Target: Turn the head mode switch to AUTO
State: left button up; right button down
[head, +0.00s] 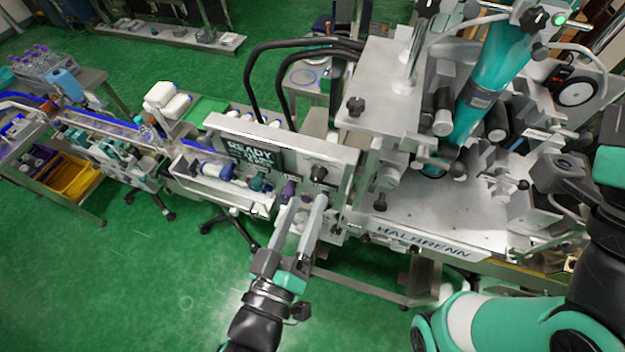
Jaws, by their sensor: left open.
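A grey control panel (340,160) stands in the middle of the head view, with a dark screen (255,155) reading "READY". A black knob (318,173) sits near the panel's right end; its label and pointer are too small to read, so I cannot tell whether it is the head mode switch or how it is set. My left gripper (306,199) is open, with its two long fingers pointing up at the panel just below this knob. The fingertips cover part of the panel there. I cannot tell whether they touch anything. My right gripper is not clearly in view.
A purple knob (288,189) is close to the left fingertip. Bottles (215,172) stand in a tray left of it. Green floor (150,270) is clear at lower left.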

aim_at(316, 180)
pick_arm(q)
jog(key=x, duration=0.5)
jog(key=shift+w, duration=0.1)
grip_shut()
